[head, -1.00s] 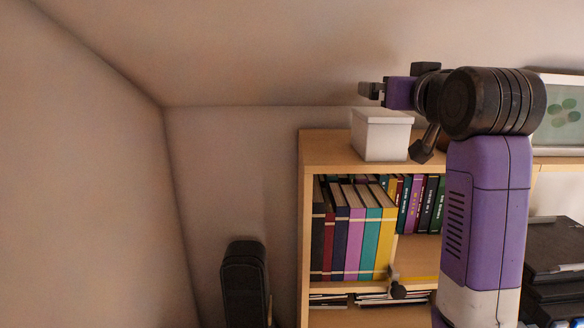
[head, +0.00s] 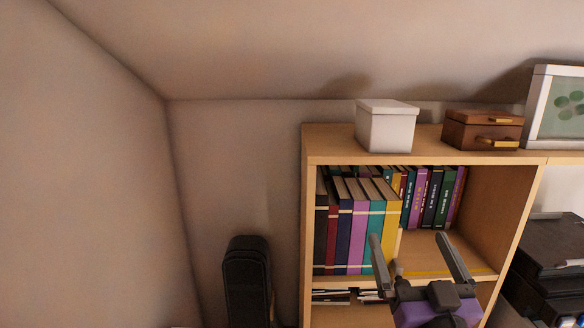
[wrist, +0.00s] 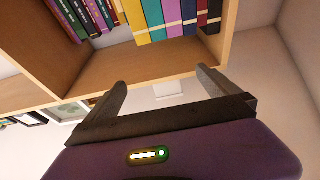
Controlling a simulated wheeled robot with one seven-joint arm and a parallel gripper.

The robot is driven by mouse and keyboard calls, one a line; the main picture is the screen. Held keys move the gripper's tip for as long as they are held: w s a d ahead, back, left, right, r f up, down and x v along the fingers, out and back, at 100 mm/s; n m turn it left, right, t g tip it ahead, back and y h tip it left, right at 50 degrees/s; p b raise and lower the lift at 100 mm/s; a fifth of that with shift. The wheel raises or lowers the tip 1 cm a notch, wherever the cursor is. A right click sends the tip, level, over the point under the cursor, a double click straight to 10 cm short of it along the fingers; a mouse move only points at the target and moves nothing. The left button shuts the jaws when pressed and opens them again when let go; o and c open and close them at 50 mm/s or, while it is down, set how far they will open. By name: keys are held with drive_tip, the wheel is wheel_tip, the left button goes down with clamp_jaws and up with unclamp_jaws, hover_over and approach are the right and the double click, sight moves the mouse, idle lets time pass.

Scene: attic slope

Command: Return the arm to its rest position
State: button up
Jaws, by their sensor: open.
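My gripper (head: 420,262) is at the lower right of the head view, in front of the bookshelf's open compartment. Its two grey fingers are spread apart and point upward in the picture, with nothing between them. In the wrist view, my gripper (wrist: 160,92) also shows two separated dark fingers with a gap between them. The purple gripper body fills the bottom of that view. Most of my arm is out of the head view.
The wooden bookshelf (head: 312,220) holds a row of coloured books (head: 357,235). On top stand a white lidded box (head: 386,128), a brown wooden box (head: 478,133) and a framed picture (head: 540,110). A black case (head: 246,280) stands left; black trays (head: 550,240) are right. The ceiling slopes above.

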drive_tip(key=s+f+g+b, duration=0.1)
drive_tip(key=s+f+g, duration=0.1)
drive_tip(key=s+f, duration=0.6)
drive_tip(key=s+f+g+b, duration=0.1)
drive_tip(key=s+f, duration=0.8)
drive_tip(key=s, duration=1)
drive_tip(key=s+f+g+b, duration=0.1)
drive_tip(key=s+f+g, duration=0.2)
drive_tip(key=s+f, duration=0.5)
drive_tip(key=s, duration=0.6)
drive_tip(key=shift+f+g, duration=0.2)
drive_tip(key=shift+g, duration=0.1)
